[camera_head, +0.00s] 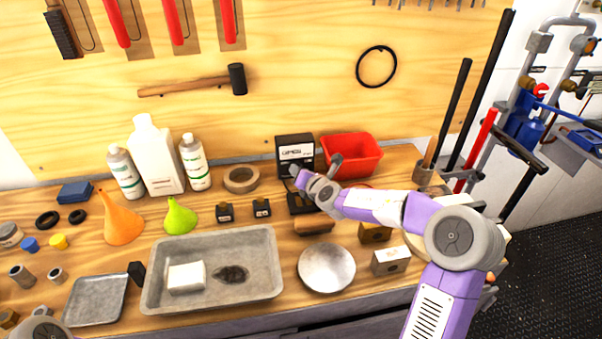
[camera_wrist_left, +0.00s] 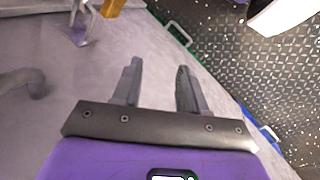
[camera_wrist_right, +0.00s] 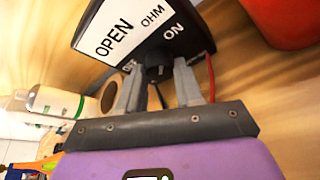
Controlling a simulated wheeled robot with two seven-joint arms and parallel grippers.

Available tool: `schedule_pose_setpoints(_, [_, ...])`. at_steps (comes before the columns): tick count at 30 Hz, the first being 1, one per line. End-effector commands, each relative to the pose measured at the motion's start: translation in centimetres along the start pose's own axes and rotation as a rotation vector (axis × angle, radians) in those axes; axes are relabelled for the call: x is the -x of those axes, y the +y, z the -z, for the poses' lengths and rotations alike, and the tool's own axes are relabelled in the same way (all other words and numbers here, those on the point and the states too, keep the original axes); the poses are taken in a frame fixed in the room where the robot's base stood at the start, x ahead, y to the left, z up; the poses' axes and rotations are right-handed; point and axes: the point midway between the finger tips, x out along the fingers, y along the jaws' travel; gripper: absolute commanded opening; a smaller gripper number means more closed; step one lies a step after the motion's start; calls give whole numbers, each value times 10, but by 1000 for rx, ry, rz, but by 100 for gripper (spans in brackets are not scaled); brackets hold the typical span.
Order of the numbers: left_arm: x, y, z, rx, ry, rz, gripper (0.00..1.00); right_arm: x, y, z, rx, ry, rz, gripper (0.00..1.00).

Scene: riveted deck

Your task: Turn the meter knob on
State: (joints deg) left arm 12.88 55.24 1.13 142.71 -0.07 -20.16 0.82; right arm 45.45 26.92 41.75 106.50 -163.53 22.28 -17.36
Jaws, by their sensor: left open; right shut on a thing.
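The meter (camera_head: 295,152) is a black box with a white face, standing at the back of the workbench. In the right wrist view the meter (camera_wrist_right: 145,32) fills the top, its face reading OPEN and OHM, with ON to the right of the knob and a partly hidden label to the left. The dark meter knob (camera_wrist_right: 157,67) sits low on the face. My right gripper (camera_wrist_right: 160,75) is shut on the knob, one finger on each side. In the head view the right gripper (camera_head: 298,178) reaches the meter's lower front. My left gripper (camera_wrist_left: 158,80) is open and empty, away from the meter.
A red bin (camera_head: 352,156) stands right of the meter, and a tape roll (camera_head: 241,180) left of it. Two small black blocks (camera_head: 262,208) lie in front. A grey tray (camera_head: 213,300) and a round plate (camera_head: 326,268) are nearer. A red cable (camera_wrist_right: 211,78) runs beside the meter.

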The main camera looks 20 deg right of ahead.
Motion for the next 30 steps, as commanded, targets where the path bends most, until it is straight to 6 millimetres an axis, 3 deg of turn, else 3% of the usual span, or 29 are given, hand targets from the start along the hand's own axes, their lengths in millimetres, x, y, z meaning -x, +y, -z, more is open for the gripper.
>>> schedule_pose_setpoints(18, [0,0,0,0,0,0,43,0,0,0,-24,0,-9,5])
schedule_pose_setpoints(19, [0,0,0,0,0,0,43,0,0,0,-24,0,-9,40])
schedule_pose_setpoints(21, [0,0,0,0,0,0,43,0,0,0,-24,0,-9,51])
schedule_pose_setpoints(24, [0,0,0,0,0,0,43,0,0,0,-23,1,-9,61])
schedule_pose_setpoints(30, [0,0,0,0,0,0,43,0,0,0,-22,0,-9,61])
